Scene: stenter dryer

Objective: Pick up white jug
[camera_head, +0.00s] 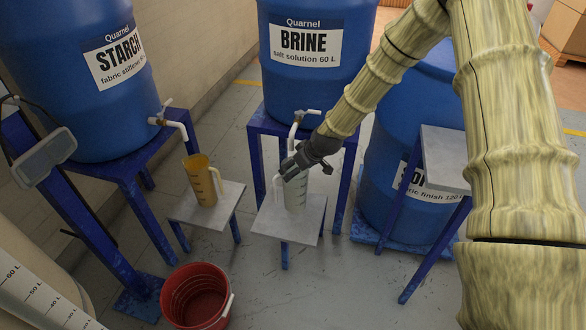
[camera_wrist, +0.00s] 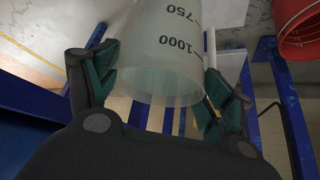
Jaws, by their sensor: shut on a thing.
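The white jug (camera_head: 296,195) is a translucent measuring jug with dark graduation marks. In the head view it is upright over the small grey stand (camera_head: 290,224) below the BRINE barrel's tap. I cannot tell whether its base touches the stand. My gripper (camera_head: 291,170) is at the jug's upper part, with its fingers around it. In the wrist view the jug (camera_wrist: 165,60) sits between the two finger pads of my gripper (camera_wrist: 157,95), with the marks 750 and 1000 showing. The gripper is shut on the jug. Part of the jug is hidden by the gripper.
The BRINE barrel (camera_head: 315,70) and its white tap (camera_head: 297,125) are just above and behind the jug. An amber jug (camera_head: 203,182) stands on a grey stand to the left. A red bucket (camera_head: 196,296) is on the floor in front. The STARCH barrel (camera_head: 80,90) is at left.

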